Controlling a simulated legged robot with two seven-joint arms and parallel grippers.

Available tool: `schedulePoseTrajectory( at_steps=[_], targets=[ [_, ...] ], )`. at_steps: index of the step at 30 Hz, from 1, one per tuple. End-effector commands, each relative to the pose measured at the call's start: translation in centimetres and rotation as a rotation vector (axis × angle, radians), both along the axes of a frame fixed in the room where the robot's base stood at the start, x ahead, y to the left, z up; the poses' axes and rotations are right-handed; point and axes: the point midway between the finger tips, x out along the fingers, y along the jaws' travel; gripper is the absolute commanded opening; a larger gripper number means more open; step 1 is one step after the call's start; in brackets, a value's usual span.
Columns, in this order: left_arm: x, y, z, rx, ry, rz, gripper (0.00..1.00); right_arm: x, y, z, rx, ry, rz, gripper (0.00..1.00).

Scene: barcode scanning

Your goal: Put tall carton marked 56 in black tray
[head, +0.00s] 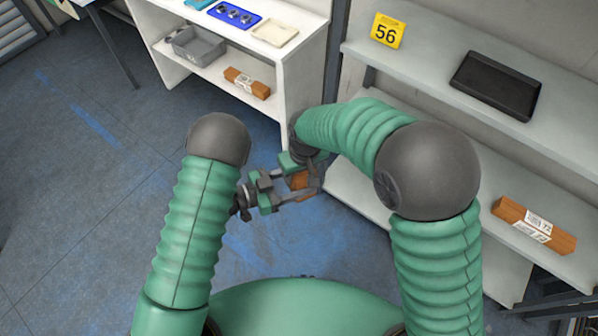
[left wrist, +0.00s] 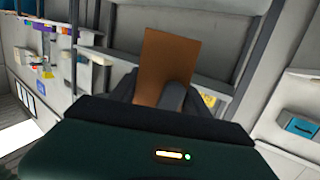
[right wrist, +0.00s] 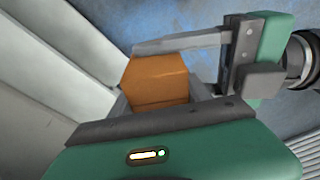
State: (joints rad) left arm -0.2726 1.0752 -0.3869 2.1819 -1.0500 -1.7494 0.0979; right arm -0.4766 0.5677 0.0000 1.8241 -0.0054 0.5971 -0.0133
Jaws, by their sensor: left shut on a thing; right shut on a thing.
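A brown carton (head: 299,180) is held between my two grippers, in front of the shelves. My left gripper (head: 296,187) and my right gripper (head: 306,176) are both shut on it. The carton fills the space between the fingers in the left wrist view (left wrist: 166,65) and shows as a brown block in the right wrist view (right wrist: 158,82). No marking on its visible faces can be read. The black tray (head: 495,85) lies empty on the upper right shelf.
One brown carton with a white label (head: 535,226) lies on the lower right shelf. Another carton (head: 247,83) lies on the white unit's lower shelf, beside a grey bin (head: 199,46). A blue tray (head: 235,15) is above. The upper right shelf is clear around the black tray.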

Motion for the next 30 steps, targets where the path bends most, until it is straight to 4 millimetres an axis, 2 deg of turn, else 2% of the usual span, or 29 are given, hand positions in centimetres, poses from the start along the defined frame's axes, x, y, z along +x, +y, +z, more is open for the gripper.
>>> schedulePoseTrajectory(
  at_steps=[1, 6, 7, 12, 23, 26, 30],
  targets=[
    [0.1, -0.2, 0.1, -0.001, -0.003, -0.001, 0.0, -0.4, 0.7, 0.1, 0.007, 0.005, 0.009, 0.21],
    [0.1, -0.2, 0.0, -0.001, -0.002, -0.002, 0.0, -0.5, 0.8, 0.1, 0.008, 0.007, 0.012, 0.0],
    [0.1, -0.2, 0.0, -0.001, -0.002, -0.002, 0.56, -0.5, 0.9, 0.1, 0.01, 0.006, 0.012, 0.0],
    [0.1, -0.2, 0.0, -0.001, -0.002, -0.002, 0.78, -0.4, 0.7, 0.1, 0.007, 0.005, 0.009, 0.0],
    [-0.1, 0.2, 0.0, 0.0, -0.001, 0.0, 0.8, -0.3, 0.5, 0.1, 0.005, 0.003, 0.007, 0.0],
    [-0.6, 1.5, 0.2, 0.001, 0.0, 0.003, 0.8, -0.2, 0.5, 0.1, 0.005, 0.002, 0.006, 0.0],
    [-2.0, 4.7, 0.7, 0.001, 0.0, 0.006, 0.8, -0.2, 0.4, 0.1, 0.005, 0.002, 0.006, 0.0]
  ],
)
